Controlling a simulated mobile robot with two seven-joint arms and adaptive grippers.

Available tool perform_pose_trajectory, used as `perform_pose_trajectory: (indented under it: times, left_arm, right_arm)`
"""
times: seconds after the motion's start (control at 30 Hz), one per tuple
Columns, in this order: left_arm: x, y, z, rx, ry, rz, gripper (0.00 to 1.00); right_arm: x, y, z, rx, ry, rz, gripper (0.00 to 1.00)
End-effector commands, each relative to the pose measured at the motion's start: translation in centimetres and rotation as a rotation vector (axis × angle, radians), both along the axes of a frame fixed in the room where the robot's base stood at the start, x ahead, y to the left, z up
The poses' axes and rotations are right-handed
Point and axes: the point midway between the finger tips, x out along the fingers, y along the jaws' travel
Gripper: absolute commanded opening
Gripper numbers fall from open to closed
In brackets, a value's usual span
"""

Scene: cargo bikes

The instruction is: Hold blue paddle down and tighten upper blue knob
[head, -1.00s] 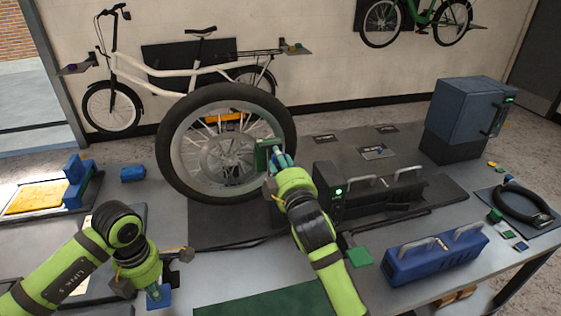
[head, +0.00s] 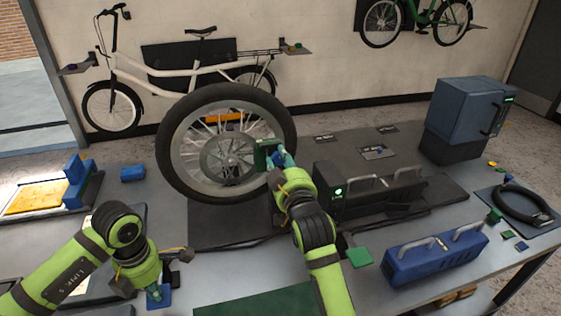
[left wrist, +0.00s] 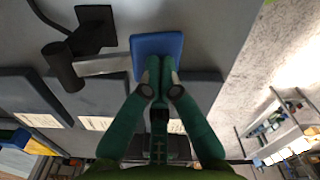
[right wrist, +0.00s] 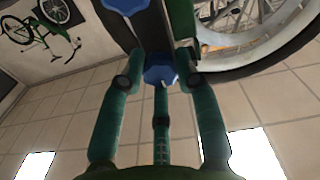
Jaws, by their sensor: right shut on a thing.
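The blue paddle (left wrist: 155,45) is a flat square pad on a metal lever in the left wrist view; in the head view only its edge (head: 166,297) shows. My left gripper (head: 154,291) has its fingertips together against the paddle, not around it. In the right wrist view, my right gripper (head: 279,159) is shut on the upper blue knob (right wrist: 160,72), one finger on each side. A second blue knob (right wrist: 127,4) sits apart from it, cut by the top edge of that inverted view.
A large spoked wheel (head: 177,186) stands upright just left of the right gripper. A black fixture with a green light (head: 329,197) is close on its right. A blue case (head: 428,264) and dark blue cabinet (head: 466,115) stand further right.

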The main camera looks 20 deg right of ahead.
Motion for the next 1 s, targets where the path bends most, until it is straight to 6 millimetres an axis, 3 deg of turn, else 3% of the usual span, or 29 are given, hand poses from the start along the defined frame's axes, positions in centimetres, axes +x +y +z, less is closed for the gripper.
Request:
perform_pose_trajectory:
  times: [0.3, 0.33, 0.37, 0.4, 0.77, 1.0]
  left_arm:
    - [-0.1, 0.0, -0.1, 0.001, 0.002, 0.000, 0.00]
    - [-0.1, 0.0, -0.1, 0.001, 0.002, 0.000, 0.00]
    - [-0.1, 0.0, -0.1, 0.001, 0.002, 0.000, 0.00]
    - [-0.1, 0.0, -0.1, 0.001, 0.002, 0.000, 0.00]
    - [0.0, 0.0, -0.1, 0.000, 0.001, -0.001, 0.00]
    - [0.0, -0.1, -0.1, -0.001, 0.000, -0.001, 0.00]
  right_arm:
    - [0.0, -0.1, 0.0, 0.001, -0.001, -0.001, 0.00]
    - [0.0, -0.1, 0.0, 0.001, -0.001, -0.001, 0.41]
    - [0.0, -0.1, 0.0, 0.001, -0.001, -0.001, 0.53]
    - [0.0, 0.0, 0.0, 0.000, -0.001, -0.001, 0.56]
    - [-0.3, 0.0, -0.1, 0.000, 0.000, 0.000, 0.56]
    - [-3.8, 0.0, -0.2, -0.001, 0.002, 0.000, 0.56]
